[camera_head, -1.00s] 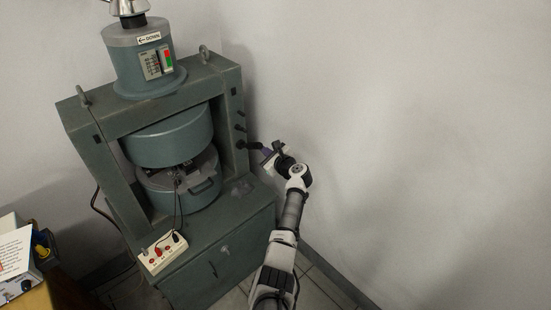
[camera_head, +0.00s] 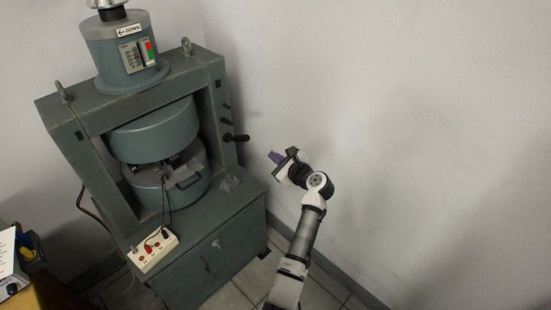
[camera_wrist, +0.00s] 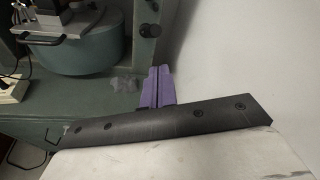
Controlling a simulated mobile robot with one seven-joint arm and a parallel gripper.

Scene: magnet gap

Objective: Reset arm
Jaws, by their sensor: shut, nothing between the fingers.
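My gripper (camera_head: 275,157) is to the right of the green magnet machine (camera_head: 222,95) in the head view, clear of it and near the wall. Its purple fingers are together with nothing between them. In the wrist view the fingers (camera_wrist: 158,87) also show closed side by side, with the machine's base behind them. A black crank handle (camera_head: 238,137) sticks out from the machine's right post, to the left of my gripper and apart from it.
A table with a boxed device (camera_head: 12,270) is at the lower left. The wall (camera_head: 420,110) on the right is bare, with free room before it.

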